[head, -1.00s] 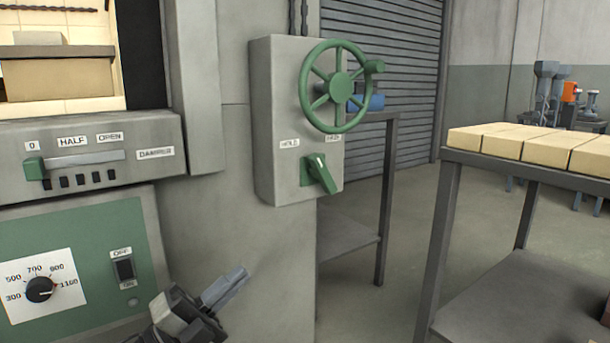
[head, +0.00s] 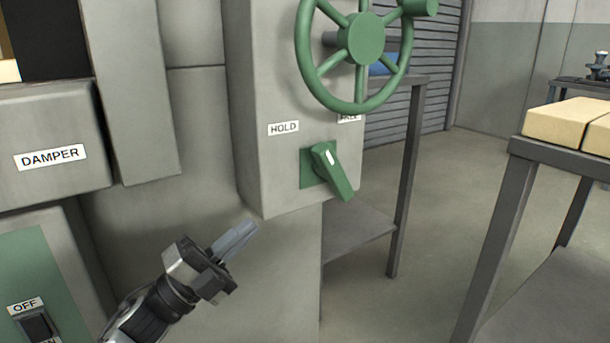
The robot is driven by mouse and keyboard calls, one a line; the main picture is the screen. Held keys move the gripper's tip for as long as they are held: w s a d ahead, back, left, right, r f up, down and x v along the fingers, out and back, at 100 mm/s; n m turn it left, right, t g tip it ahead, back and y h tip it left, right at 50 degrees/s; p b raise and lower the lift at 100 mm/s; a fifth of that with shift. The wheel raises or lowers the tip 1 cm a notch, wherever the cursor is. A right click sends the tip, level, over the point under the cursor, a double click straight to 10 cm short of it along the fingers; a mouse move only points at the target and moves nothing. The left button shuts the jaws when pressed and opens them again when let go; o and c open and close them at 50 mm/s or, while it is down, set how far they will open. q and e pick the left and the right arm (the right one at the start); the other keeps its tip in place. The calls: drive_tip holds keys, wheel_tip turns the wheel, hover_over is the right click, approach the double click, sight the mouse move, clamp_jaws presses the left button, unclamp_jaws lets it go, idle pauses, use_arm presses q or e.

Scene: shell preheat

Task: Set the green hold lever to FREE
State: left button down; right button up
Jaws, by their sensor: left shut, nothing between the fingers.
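The green hold lever (head: 334,172) sits on a green plate low on the grey box (head: 275,110). Its body slants from upper left to lower right, with a white mark near its upper end. The HOLD label (head: 283,128) is above left of it. A second label (head: 349,118) above right is mostly covered by the green handwheel (head: 361,40) and cannot be fully read. My left gripper (head: 240,238) is shut and empty, below and left of the lever, apart from it, its fingers pointing up and right. My right gripper is out of view.
The handwheel's rim and knob stick out above the lever. The DAMPER housing (head: 50,145) and an OFF-marked switch (head: 37,323) are at left. A table with pale bricks (head: 560,120) stands at right. A grey shelf (head: 360,232) is behind the box.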

sight(319, 164)
use_arm(q)
drive_tip(key=b+x, duration=0.1)
drive_tip(key=x, duration=1.2)
drive_tip(key=shift+w, duration=0.1)
drive_tip(key=shift+w+d+r, duration=0.15)
drive_tip(key=shift+d, duration=0.1)
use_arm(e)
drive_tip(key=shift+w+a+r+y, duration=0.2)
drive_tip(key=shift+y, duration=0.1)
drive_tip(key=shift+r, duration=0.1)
